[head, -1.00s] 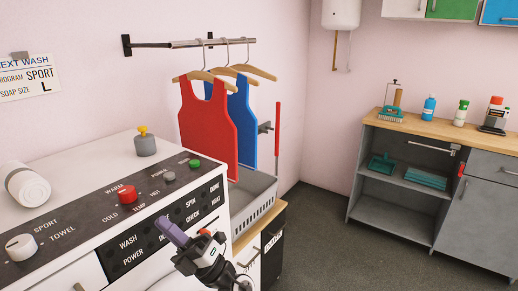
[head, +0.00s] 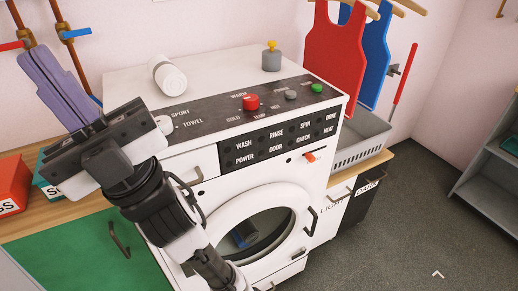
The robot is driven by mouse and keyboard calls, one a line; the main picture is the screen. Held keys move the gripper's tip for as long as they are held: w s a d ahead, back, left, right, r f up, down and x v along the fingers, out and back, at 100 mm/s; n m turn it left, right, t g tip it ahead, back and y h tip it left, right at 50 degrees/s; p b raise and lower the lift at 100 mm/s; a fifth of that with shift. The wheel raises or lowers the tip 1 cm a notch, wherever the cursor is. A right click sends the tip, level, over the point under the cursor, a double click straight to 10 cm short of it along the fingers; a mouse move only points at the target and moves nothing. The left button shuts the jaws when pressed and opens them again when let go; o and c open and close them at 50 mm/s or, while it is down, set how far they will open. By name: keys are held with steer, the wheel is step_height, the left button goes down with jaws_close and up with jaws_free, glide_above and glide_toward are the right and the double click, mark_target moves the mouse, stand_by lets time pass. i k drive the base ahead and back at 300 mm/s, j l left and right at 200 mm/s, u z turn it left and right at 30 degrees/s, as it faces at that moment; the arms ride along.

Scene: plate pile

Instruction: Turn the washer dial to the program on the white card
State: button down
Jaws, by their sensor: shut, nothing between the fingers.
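The white washer (head: 255,195) stands in the middle, with a dark control panel (head: 215,110) on top. SPORT and TOWEL are printed at the panel's left end. The white dial (head: 165,124) is mostly hidden behind my gripper, so its pointer cannot be read. The white card's text is not readable now; a second ago it read PROGRAM SPORT, SOAP SIZE L. My gripper (head: 38,65) is shut and empty, its purple fingers pointing up and left, in front of the washer's left side and left of the dial in the picture.
A red TEMP knob (head: 251,102), a grey knob (head: 291,95) and a green button (head: 317,88) sit along the panel. Red box (head: 12,182) at left. Floor at right is clear.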

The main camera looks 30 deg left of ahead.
mark_target(164, 122)
steer(key=u, duration=1.25)
